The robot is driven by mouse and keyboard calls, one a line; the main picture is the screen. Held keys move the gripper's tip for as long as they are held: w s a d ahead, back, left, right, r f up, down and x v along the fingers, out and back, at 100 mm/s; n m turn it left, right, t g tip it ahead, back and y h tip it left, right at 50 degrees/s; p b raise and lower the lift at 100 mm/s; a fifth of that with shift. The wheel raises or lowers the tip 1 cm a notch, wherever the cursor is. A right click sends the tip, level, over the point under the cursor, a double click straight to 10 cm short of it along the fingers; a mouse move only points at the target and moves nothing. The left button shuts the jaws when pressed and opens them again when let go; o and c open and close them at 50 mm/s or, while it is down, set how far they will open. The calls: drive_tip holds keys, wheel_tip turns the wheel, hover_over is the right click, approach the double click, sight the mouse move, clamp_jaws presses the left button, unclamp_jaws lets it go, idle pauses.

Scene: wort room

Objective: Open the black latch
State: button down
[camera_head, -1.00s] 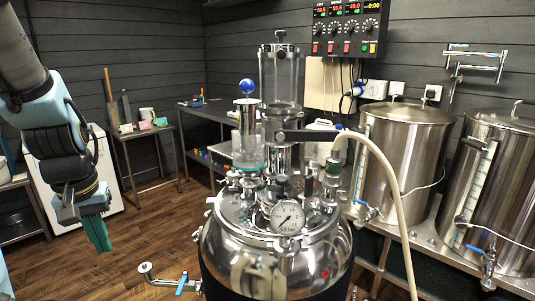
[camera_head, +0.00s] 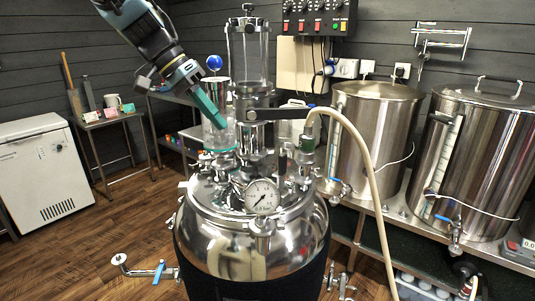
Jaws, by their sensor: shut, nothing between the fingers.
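The black latch (camera_head: 274,114) is a dark bar that runs level to the right from the metal collar below the clear upper cylinder (camera_head: 250,58). It sits above the lid of the shiny steel kettle (camera_head: 250,240). My gripper (camera_head: 219,122), with teal fingers, reaches in from the upper left and points down to the right. Its fingers are shut and empty. In the picture the fingertips are left of the latch and its collar, overlapping the small clear cylinder with the teal base (camera_head: 217,138). Whether they touch it I cannot tell.
A pale hose (camera_head: 362,165) arches up beside the latch's right end. A pressure gauge (camera_head: 262,196) stands on the kettle front. A blue ball (camera_head: 214,63) is near my wrist. Two steel pots (camera_head: 370,140) stand on the right bench.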

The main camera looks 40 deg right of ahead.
sight(254, 160)
drive_tip(key=shift+s+d+r+m, duration=0.55)
drive_tip(key=shift+d+r, duration=0.1)
drive_tip(key=shift+d, duration=0.2)
drive_tip(key=p+x, duration=0.3)
drive_tip(key=x, duration=0.6)
drive_tip(key=shift+s+d+f, duration=0.2)
drive_tip(key=shift+s+d, duration=0.1)
drive_tip(key=s+p, duration=0.1)
drive_tip(key=s+d+p, duration=0.1)
drive_tip(key=s, duration=0.1)
drive_tip(key=shift+s, duration=0.1)
drive_tip(key=shift+s+f, duration=0.15)
drive_tip(key=shift+s, duration=0.15)
drive_tip(key=shift+d, duration=0.1)
